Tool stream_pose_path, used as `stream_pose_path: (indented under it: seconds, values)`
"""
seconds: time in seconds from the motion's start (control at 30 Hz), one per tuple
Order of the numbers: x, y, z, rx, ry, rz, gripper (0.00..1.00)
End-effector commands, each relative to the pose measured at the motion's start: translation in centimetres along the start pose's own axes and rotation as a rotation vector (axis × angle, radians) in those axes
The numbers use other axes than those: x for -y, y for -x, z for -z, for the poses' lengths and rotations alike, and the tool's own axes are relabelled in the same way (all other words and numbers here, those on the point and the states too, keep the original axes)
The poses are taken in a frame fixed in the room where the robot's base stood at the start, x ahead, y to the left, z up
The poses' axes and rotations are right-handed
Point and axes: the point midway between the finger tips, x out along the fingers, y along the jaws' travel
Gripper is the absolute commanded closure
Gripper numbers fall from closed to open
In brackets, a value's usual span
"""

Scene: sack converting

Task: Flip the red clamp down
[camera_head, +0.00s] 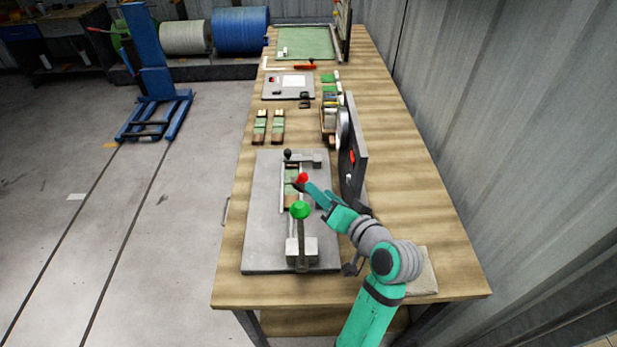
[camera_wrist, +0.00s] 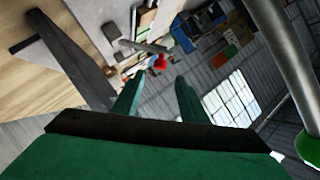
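The red clamp shows as a red knob (camera_head: 302,177) above the grey fixture plate (camera_head: 262,215) in the head view. In the wrist view the red knob (camera_wrist: 160,63) appears just beyond the fingertips, in the gap between them. Most of its lever is hidden, so I cannot tell its tilt. My gripper (camera_wrist: 159,80) is open and empty, its two green fingers apart. In the head view my gripper (camera_head: 307,187) is right beside the red knob; whether they touch is unclear.
A green-knobbed clamp (camera_head: 300,210) stands nearer on the same plate; its green knob (camera_wrist: 309,149) shows at the wrist view's right edge. A black knob (camera_head: 287,153) is at the plate's far end. An upright dark panel (camera_head: 354,160) stands right of the plate. Green-and-brown strips (camera_head: 261,127) lie beyond.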

Motion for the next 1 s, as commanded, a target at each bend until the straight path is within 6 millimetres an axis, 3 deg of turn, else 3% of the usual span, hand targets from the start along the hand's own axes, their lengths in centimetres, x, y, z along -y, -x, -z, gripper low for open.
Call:
stream_pose_path:
  seconds: [0.6, 1.0]
  values:
    - [0.1, -9.2, -0.1, 0.002, -0.001, 0.002, 0.6]
    - [0.0, -10.5, -0.1, 0.001, 0.0, -0.001, 0.6]
